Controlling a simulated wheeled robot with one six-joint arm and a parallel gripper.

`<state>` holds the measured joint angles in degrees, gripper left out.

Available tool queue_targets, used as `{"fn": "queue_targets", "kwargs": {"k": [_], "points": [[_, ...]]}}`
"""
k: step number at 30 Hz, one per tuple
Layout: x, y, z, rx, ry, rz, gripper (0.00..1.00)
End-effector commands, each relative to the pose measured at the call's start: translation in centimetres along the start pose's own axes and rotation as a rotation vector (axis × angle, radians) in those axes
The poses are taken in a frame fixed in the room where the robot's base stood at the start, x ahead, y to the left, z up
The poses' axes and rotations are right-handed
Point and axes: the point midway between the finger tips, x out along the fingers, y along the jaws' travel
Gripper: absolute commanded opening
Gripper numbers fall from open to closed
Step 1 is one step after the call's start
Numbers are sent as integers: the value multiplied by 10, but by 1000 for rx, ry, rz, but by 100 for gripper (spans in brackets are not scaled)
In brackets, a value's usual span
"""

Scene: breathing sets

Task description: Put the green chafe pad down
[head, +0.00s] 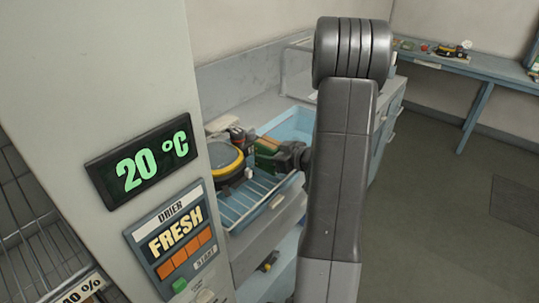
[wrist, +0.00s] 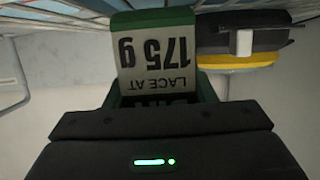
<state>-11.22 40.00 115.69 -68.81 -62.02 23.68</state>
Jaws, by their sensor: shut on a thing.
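The green chafe pad (wrist: 155,22) is in my gripper, with a pale label that reads "LACE AT 175 g" upside down in the wrist view. In the head view the green pad (head: 266,147) shows small, just left of my gripper (head: 283,158), beside the yellow and black device and above the wire rack. My gripper (wrist: 160,105) is shut on the pad. The jaws hide its near part, and I cannot tell whether the pad touches anything beneath it.
A yellow and black round device (head: 227,160) sits on the wire rack (head: 250,200), close left of the pad. A pale blue tray (head: 293,124) lies behind. The drier panel (head: 178,240) stands at near left. A far bench (head: 470,65) holds small items.

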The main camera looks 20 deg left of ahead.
Motion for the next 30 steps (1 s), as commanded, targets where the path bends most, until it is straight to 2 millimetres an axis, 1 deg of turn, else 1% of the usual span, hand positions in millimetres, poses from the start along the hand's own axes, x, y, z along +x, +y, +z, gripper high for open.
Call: {"fn": "queue_targets", "kwargs": {"k": [3, 10, 14, 15, 17, 18, 27, 29, 30], "points": [[2, 0, 5, -2, 1, 0, 14], [2, 0, 5, -2, 2, 1, 14], [3, 0, 9, -2, 2, 1, 14], [2, 0, 9, -1, 0, 0, 56], [2, 0, 8, -1, 0, 0, 68], [2, 0, 8, -1, 0, 0, 72], [2, 0, 7, -1, 0, 0, 72], [1, 0, 3, -2, 1, 1, 72], [-2, 1, 5, -1, 1, 3, 72]]}}
